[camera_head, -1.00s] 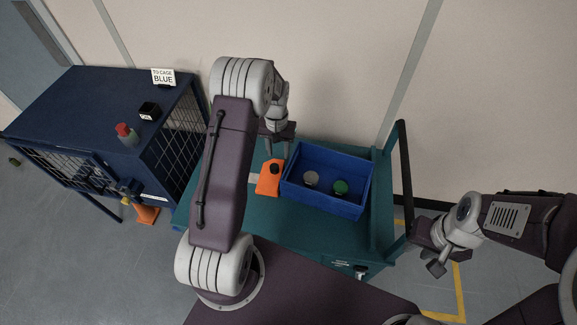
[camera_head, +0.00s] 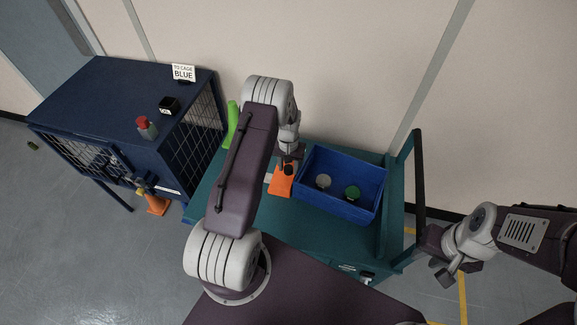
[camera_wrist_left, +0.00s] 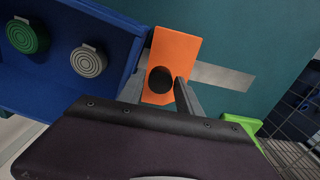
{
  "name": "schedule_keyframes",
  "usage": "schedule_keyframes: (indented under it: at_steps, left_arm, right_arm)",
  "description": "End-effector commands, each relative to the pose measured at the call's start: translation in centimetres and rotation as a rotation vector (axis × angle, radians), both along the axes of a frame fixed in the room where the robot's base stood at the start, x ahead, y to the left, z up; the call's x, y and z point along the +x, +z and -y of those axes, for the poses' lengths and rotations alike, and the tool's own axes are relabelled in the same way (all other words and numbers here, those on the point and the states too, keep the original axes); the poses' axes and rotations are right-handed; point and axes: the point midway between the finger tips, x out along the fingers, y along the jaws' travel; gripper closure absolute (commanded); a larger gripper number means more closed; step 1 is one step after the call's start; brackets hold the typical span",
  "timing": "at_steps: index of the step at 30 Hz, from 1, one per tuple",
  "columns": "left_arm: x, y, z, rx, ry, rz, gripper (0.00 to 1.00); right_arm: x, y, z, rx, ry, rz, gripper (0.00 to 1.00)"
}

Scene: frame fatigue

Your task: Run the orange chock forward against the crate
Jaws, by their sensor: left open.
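The orange chock (camera_head: 280,186) lies on the teal cart just left of the blue crate (camera_head: 338,208). A black knob stands on the chock. In the left wrist view the chock (camera_wrist_left: 176,50) shows a narrow gap to the wall of the crate (camera_wrist_left: 105,62). My left gripper (camera_head: 287,160) is down at the chock. In the left wrist view its open fingers (camera_wrist_left: 158,92) stand on either side of the black knob (camera_wrist_left: 160,79); contact cannot be told. My right gripper (camera_head: 457,272) hangs right of the cart, away from the chock; its jaw gap is unclear.
The crate holds a grey disc (camera_head: 323,181) and a green disc (camera_head: 352,192). A pale strip (camera_wrist_left: 224,76) runs along the cart top (camera_head: 305,222) under the chock. A green piece (camera_head: 232,121) stands at the cart's left end. A blue cage (camera_head: 125,115) stands left.

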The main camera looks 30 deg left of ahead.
Motion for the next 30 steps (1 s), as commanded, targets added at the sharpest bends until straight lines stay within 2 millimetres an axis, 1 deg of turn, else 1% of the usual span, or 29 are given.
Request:
schedule_keyframes:
  at_steps: [1, 2, 3, 5, 6, 30]
  left_arm:
    - [0.0, 0.0, 0.0, 0.0, 0.0, 0.0, 0.62]
    - [0.0, 0.01, 0.0, 0.0, 0.0, 0.0, 0.7]
    - [-0.01, 0.01, 0.0, 0.0, 0.0, 0.0, 0.81]
    - [-0.01, 0.02, 0.0, 0.0, 0.0, 0.0, 0.98]
    - [-0.01, 0.02, 0.0, 0.0, 0.0, 0.0, 1.0]
    - [-0.04, 0.01, 0.01, 0.0, 0.0, -0.001, 1.0]
  right_arm:
    - [0.0, -0.01, 0.0, 0.0, 0.0, 0.0, 0.71]
    - [0.0, -0.01, 0.0, 0.0, 0.0, 0.0, 0.71]
    - [0.0, -0.01, 0.0, 0.0, 0.0, 0.0, 0.71]
    - [0.0, -0.01, 0.0, 0.0, 0.0, 0.0, 0.71]
    - [0.0, -0.01, 0.0, 0.0, 0.0, 0.0, 0.71]
    - [0.0, -0.01, 0.0, 0.0, 0.0, 0.0, 0.71]
